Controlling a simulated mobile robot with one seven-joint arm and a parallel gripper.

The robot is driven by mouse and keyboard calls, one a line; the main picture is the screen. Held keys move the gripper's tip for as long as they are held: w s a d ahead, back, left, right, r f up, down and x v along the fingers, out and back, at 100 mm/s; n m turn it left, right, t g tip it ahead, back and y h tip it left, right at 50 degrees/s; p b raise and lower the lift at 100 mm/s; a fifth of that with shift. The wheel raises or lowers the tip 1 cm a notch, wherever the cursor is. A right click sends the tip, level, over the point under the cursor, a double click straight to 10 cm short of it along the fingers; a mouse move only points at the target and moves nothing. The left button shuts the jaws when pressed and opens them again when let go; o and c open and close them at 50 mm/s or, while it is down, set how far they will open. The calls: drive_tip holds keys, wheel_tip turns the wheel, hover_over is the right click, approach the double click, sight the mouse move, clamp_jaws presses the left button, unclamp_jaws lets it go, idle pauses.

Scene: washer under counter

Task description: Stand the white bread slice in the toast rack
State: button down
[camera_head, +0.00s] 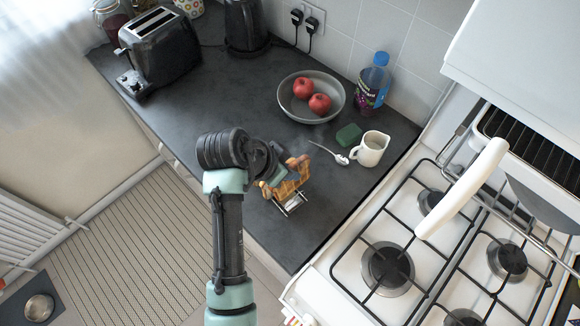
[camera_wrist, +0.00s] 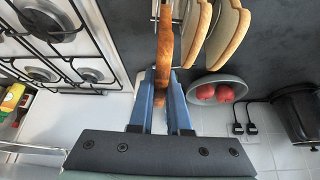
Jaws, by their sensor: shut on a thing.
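My gripper (camera_wrist: 162,88) is shut on a bread slice (camera_wrist: 164,45), seen edge-on with its brown crust between the blue fingers. The crust hides its faces, so I cannot tell its crumb colour. The wire toast rack (camera_head: 291,206) stands on the dark counter under my gripper (camera_head: 272,178). Two other bread slices with pale faces, a nearer one (camera_wrist: 196,36) and an outer one (camera_wrist: 229,36), stand side by side to the right in the wrist view. Rack wires show beside the held slice's far end; I cannot tell whether it rests on the rack's bottom.
A spoon (camera_head: 330,153), a white mug (camera_head: 370,149), a green sponge (camera_head: 349,134) and a grey bowl (camera_head: 337,108) with red apples lie behind the rack. A gas hob (camera_head: 420,250) is to the right. The counter's left middle (camera_head: 185,110) is clear.

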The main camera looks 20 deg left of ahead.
sight(289, 182)
drive_tip(key=shift+f+b, duration=1.95)
drive_tip(key=shift+f, duration=0.75)
drive_tip(key=c, duration=0.8)
unclamp_jaws()
drive_tip(key=shift+r, duration=0.15)
wheel_tip(289, 182, up, 7)
drive_tip(key=p, duration=0.6)
drive_tip(key=shift+p, duration=0.35)
